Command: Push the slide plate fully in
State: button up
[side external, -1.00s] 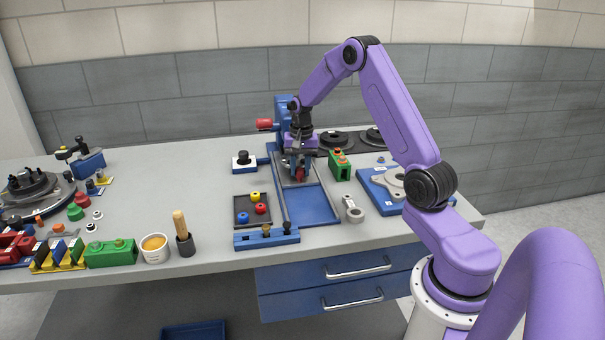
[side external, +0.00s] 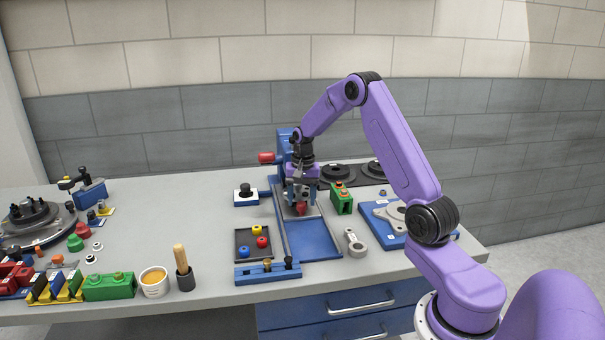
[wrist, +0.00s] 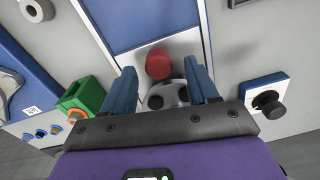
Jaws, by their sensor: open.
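The slide plate (wrist: 195,42) is a silver plate in a blue-floored guide fixture (side external: 313,240). In the side view it lies at the far end of the fixture. A red knob (wrist: 158,63) stands on the plate; it also shows in the side view (side external: 301,209). My gripper (side external: 299,203) is above the plate, pointing down. In the wrist view its two blue fingers (wrist: 163,76) are apart, one to each side of the knob. I cannot tell whether either finger touches the knob. A grey rounded part (wrist: 168,95) sits between the fingers behind the knob.
A green block (side external: 341,198) stands close to the right of the fixture. A white block with a black knob (side external: 246,195) is to its left. A tray with coloured pieces (side external: 254,243) lies along the left rail. A blue clamp (side external: 284,150) rises behind.

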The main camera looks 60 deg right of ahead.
notch_tip(320, 180, up, 17)
jog(key=shift+s+d+f, duration=0.2)
jog(key=shift+s, duration=0.05)
jog(key=shift+a, duration=0.15)
dwell(0.4)
jog(key=s+a+n, duration=0.5)
jog(key=a, duration=0.7)
jog(key=s+a+n, duration=0.5)
jog(key=a+n, duration=0.1)
jog(key=a, duration=0.6)
jog(key=s+a+f+n, duration=0.2)
jog(key=s+n, duration=0.4)
jog(key=s, duration=0.5)
jog(key=s+a+f+n, duration=0.3)
jog(key=s+n, duration=0.3)
jog(key=s, duration=0.6)
jog(key=shift+s+f, duration=0.3)
jog(key=shift+f, duration=0.25)
